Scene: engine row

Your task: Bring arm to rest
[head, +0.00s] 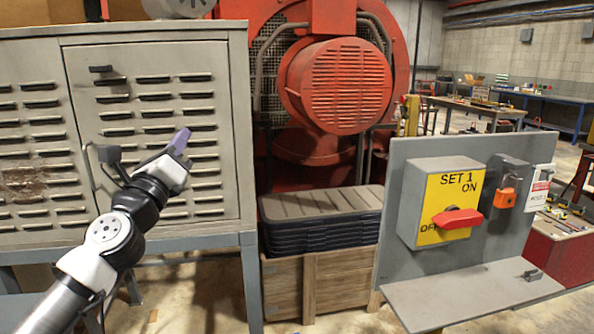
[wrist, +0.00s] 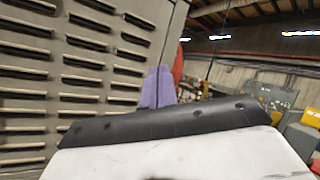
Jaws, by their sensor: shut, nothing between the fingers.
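My gripper (head: 180,141) is at the upper end of my raised arm in the head view, in front of the grey louvered cabinet (head: 228,120). Its purple fingers are together and empty. They point up and to the right. In the wrist view the purple fingers (wrist: 158,87) stand side by side above my black and white wrist part, which hides their lower ends. The cabinet's louvers (wrist: 80,60) fill the left of the wrist view. I cannot tell the exact gap between the gripper and the cabinet.
A switch panel with a red handle (head: 458,218) on a yellow plate stands at the right. An orange padlock (head: 506,198) hangs beside it. Stacked black trays (head: 320,228) sit on a wooden crate (head: 330,283) in the middle. A red engine (head: 342,80) stands behind.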

